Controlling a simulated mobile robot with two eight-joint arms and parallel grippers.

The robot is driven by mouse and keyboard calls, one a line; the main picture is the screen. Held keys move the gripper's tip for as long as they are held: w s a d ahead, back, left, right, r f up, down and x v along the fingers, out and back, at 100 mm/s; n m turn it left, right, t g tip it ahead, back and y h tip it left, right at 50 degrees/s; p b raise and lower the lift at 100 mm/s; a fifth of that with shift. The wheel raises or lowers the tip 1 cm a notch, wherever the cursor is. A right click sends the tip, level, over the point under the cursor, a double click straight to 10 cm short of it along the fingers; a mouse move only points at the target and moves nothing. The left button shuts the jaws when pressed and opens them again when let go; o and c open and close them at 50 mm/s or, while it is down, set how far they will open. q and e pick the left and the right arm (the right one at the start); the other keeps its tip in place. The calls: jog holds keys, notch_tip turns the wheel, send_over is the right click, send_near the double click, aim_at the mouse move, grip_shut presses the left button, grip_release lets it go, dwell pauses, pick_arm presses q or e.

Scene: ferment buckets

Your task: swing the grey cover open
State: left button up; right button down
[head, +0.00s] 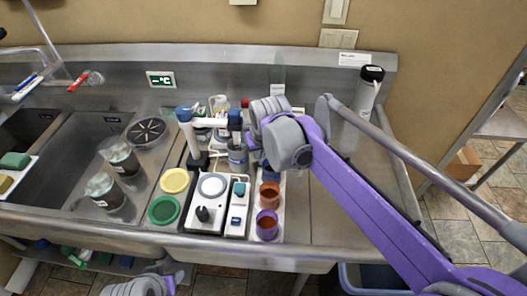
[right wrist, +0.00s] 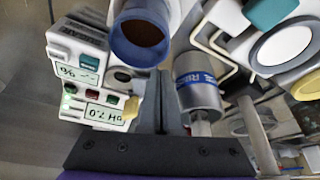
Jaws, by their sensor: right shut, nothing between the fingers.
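I cannot pick out the grey cover with certainty in either view; my right arm hides part of the bench behind the pots. My right gripper (right wrist: 173,118) is shut and empty in the right wrist view. Its fingers point between a blue-rimmed pot (right wrist: 141,38) and a grey cylinder with a blue label band (right wrist: 198,82). A white meter box (right wrist: 85,75) with small displays, one reading pH 7.0 upside down, is left of the fingers. In the head view the right gripper is largely hidden behind my arm.
In the head view, a white unit with a grey disc (head: 212,187) stands beside a yellow disc (head: 174,180) and a green one (head: 164,210). Brown (head: 269,195) and purple (head: 267,225) pots stand right of it. The steel bench (head: 335,222) is clear at right.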

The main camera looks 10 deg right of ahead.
jog(key=shift+w+a, duration=0.3)
jog(key=shift+a, duration=0.15)
pick_arm(q)
jog(key=shift+w+r, duration=0.15)
jog(key=shift+r, duration=0.05)
pick_arm(e)
jog(key=shift+s+d, duration=0.1)
jog(key=shift+d, duration=0.05)
